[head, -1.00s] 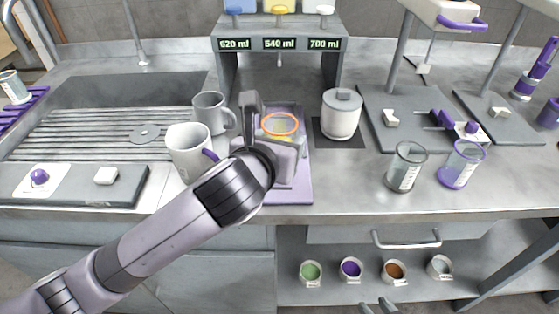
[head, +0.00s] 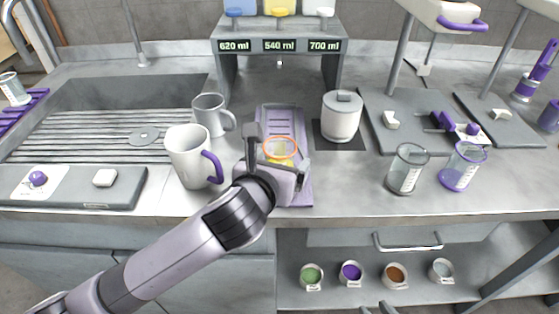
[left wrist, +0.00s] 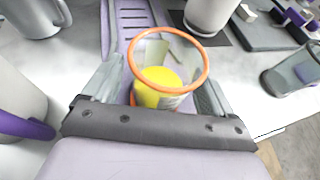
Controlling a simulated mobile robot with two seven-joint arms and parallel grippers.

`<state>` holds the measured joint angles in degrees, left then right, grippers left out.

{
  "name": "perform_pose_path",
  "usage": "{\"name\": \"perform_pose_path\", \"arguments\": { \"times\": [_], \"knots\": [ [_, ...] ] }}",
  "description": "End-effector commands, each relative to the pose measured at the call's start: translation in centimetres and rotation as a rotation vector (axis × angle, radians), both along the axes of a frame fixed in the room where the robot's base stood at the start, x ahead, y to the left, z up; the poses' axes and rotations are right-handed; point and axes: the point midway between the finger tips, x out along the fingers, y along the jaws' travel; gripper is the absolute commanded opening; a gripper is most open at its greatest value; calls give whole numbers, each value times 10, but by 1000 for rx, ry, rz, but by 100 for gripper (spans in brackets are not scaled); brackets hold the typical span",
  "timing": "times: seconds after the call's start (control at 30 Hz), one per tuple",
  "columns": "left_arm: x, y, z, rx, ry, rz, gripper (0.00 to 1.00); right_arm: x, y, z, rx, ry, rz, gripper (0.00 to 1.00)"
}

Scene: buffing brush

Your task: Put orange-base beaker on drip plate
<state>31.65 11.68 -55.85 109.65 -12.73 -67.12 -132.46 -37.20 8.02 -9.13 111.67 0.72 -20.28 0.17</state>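The orange-base beaker (head: 281,148) is clear with an orange rim and something yellow inside. It is upright over the near part of the purple slotted drip plate (head: 280,116); I cannot tell whether it touches the plate. My left gripper (head: 277,165) is around the beaker from the front. In the left wrist view the beaker (left wrist: 167,62) stands between the two fingers, and the plate's slots (left wrist: 131,22) show behind it. My right gripper (head: 376,307) shows only its fingertips at the bottom edge, apart and empty.
A white mug (head: 188,155) and a grey mug (head: 209,114) stand left of the plate. A white lidded jar (head: 341,118) stands right of it. A clear beaker (head: 406,170) and a purple-rimmed beaker (head: 462,166) are farther right. The dispenser stand (head: 279,47) is behind.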

Motion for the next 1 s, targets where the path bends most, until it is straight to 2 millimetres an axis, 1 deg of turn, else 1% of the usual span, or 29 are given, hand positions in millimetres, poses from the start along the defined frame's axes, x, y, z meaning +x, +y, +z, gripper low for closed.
{"name": "perform_pose_path", "arguments": {
  "times": [0.23, 0.37, 0.8, 1.0],
  "knots": [
    [-1, 0, 4, -1, -1, -1, 86, 0, 0, -1, 0, -1, 0, 38],
    [-11, 3, 9, 0, -1, -1, 86, 0, 0, 1, 0, -1, 0, 38],
    [-75, 24, 37, -1, -1, -3, 86, 0, 0, 7, 0, -1, 0, 38],
    [-97, 31, 46, -1, -1, -1, 86, 0, 0, 9, 0, -1, 0, 38]
  ]
}}
